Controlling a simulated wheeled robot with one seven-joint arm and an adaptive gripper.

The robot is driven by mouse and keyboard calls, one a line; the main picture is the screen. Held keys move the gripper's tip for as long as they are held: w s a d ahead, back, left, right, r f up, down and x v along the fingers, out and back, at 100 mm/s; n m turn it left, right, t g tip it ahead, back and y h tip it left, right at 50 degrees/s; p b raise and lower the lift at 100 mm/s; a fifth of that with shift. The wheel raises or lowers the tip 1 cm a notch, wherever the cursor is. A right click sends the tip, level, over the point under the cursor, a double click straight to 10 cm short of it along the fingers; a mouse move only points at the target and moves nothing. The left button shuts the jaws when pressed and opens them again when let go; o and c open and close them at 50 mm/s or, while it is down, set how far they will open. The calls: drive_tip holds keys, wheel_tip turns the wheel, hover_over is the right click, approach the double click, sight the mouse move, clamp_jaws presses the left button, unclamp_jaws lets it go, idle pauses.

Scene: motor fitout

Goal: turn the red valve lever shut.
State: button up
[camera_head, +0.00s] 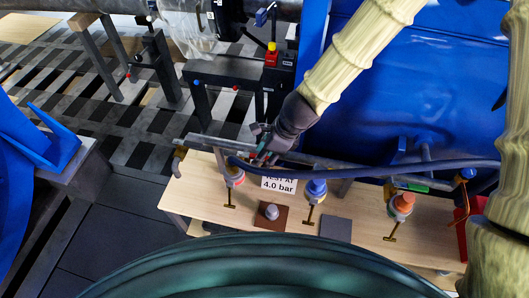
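My gripper (262,154) is at the end of the cream-coloured arm, pointing down beside the dark pipe above the wooden bench. Its fingers are small and partly hidden, so I cannot tell whether they are open or shut. Small red and green bits show by the fingertips; I cannot tell if the red one is the valve lever. A similar orange-capped fitting (402,203) stands further right. No red lever is clearly identifiable.
A blue hose (360,165) runs across the bench (350,205). A blue-capped fitting (317,188), a sign reading 4.0 bar (279,185), and a brown plate (271,224) are close by. A large blue casing (390,100) stands behind. A dark green rounded surface (260,268) fills the front.

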drive_tip(key=shift+a+r, duration=0.1)
drive_tip(key=shift+r, duration=0.15)
drive_tip(key=w+v, duration=0.1)
drive_tip(key=v, duration=1)
drive_tip(key=shift+s+r, duration=0.3)
drive_tip(key=shift+s, duration=0.2)
drive_tip(key=shift+d, duration=0.3)
